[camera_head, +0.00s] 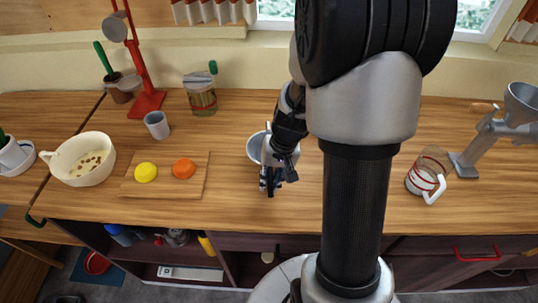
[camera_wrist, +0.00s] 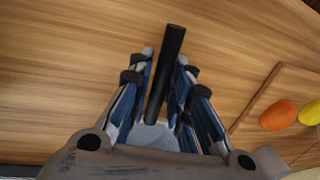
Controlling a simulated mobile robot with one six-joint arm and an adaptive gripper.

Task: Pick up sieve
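The sieve has a dark straight handle (camera_wrist: 167,62) and a pale grey mesh bowl (camera_wrist: 153,135), partly hidden by my gripper in the wrist view. In the head view, its round bowl (camera_head: 256,148) shows just behind my gripper, partly covered by it. My gripper (camera_head: 270,182) points down near the front of the wooden counter. In the wrist view, the blue-padded fingers of my gripper (camera_wrist: 165,60) lie close along both sides of the handle and look shut on it. I cannot tell whether the sieve still touches the counter.
Left on the counter (camera_head: 250,207) are a cutting board (camera_head: 130,187) with a lemon (camera_head: 146,172) and an orange (camera_head: 184,168), a grey cup (camera_head: 157,125) and a cream pot (camera_head: 80,160). A glass jug (camera_head: 428,173) stands right. Clear counter lies around my gripper.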

